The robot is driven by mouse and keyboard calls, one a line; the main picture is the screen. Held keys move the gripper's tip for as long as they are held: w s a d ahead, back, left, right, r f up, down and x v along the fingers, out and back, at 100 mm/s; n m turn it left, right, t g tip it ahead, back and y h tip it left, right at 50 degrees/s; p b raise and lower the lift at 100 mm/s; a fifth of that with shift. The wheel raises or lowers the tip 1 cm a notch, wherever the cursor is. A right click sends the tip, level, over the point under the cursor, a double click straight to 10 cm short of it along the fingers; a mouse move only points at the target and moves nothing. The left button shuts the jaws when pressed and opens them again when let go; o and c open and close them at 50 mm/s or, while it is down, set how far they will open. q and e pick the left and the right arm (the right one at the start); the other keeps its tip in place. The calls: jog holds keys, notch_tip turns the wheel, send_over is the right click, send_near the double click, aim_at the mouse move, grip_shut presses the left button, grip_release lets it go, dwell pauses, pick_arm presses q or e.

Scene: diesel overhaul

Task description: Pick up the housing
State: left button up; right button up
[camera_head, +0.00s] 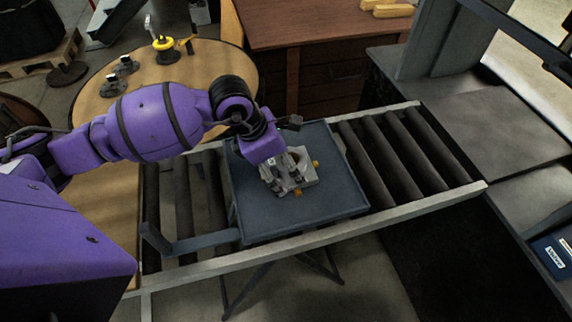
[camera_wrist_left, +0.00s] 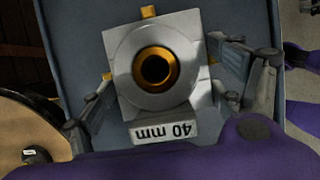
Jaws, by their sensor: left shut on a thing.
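The housing (camera_head: 304,169) is a light grey block with a round bore and brass-coloured fittings. It is at the middle of a blue-grey tray (camera_head: 332,205) in the head view. In the left wrist view the housing (camera_wrist_left: 188,50) shows its ringed face, a brass centre with a dark hole, and a "40 mm" label (camera_wrist_left: 165,133). My left gripper (camera_head: 284,182) reaches down onto it. In the left wrist view its fingers (camera_wrist_left: 168,85) are on both sides of the housing, shut on it. Whether the housing touches the tray I cannot tell. My right gripper is not in view.
The tray rests on a roller conveyor (camera_head: 405,150) with metal side rails. A round wooden table (camera_head: 190,62) with small metal parts and a yellow-topped item stands behind left. A brown wooden cabinet (camera_head: 310,25) is at the back. Bare rollers lie right of the tray.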

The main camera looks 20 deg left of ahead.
pick_arm(q)
jog(key=shift+w+r, duration=0.1)
jog(key=shift+r, duration=0.15)
jog(key=shift+r, duration=0.25)
jog(key=r, duration=0.3)
jog(key=shift+d, duration=0.2)
jog(key=s+d+r, duration=0.9)
jog(key=d, duration=0.1)
jog(key=shift+d+r+b, duration=0.15)
jog(key=shift+d+b, duration=0.05)
jog(key=shift+b, duration=0.15)
